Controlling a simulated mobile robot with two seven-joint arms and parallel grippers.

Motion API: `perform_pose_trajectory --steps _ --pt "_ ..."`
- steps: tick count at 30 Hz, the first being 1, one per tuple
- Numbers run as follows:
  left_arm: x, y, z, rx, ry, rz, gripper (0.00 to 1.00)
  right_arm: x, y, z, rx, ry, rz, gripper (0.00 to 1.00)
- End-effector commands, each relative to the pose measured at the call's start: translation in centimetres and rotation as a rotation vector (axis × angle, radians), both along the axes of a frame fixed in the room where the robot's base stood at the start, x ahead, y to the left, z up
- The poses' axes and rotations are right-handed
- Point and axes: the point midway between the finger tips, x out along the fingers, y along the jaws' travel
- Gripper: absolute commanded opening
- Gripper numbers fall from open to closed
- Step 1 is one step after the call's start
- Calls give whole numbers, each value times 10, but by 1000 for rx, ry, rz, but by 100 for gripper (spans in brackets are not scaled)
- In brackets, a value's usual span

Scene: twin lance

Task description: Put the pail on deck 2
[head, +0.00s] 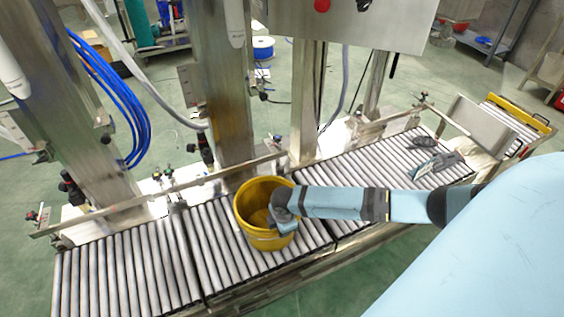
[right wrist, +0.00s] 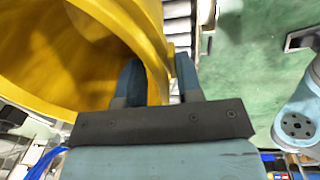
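The yellow pail (head: 246,208) stands upright on the middle section of the roller conveyor (head: 215,262). My right arm reaches in from the right, and my right gripper (head: 277,217) is at the right side of the pail's rim. In the right wrist view, the pail (right wrist: 60,60) fills the upper left. There the fingers of my right gripper (right wrist: 160,82) straddle the pail's wall, one inside and one outside. A narrow gap shows between the wall and the outer finger. The fingertips are hidden in the head view. My left gripper is in neither view. No deck label is readable.
Steel columns (head: 222,90) and a guide rail (head: 150,197) stand along the conveyor's far side. Grey items (head: 437,160) lie on the right conveyor section. The left section (head: 120,268) is bare. A control box (head: 375,22) hangs above.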

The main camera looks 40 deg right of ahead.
Motion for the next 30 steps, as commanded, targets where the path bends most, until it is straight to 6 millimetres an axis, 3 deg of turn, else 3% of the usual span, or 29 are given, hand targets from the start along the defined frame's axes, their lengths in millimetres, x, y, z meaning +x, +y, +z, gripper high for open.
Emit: perform_pose_trajectory --steps 5,15,23,26,30 --pt "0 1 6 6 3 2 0 -1 0 24 0 -1 1 33" --pt "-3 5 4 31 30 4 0 -8 2 95 0 -1 1 33" --pt "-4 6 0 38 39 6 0 -12 7 117 11 -6 -2 33" --pt "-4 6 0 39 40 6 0 -22 34 111 71 -41 -24 33" --pt "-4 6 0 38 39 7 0 -51 104 100 264 -151 -128 33"
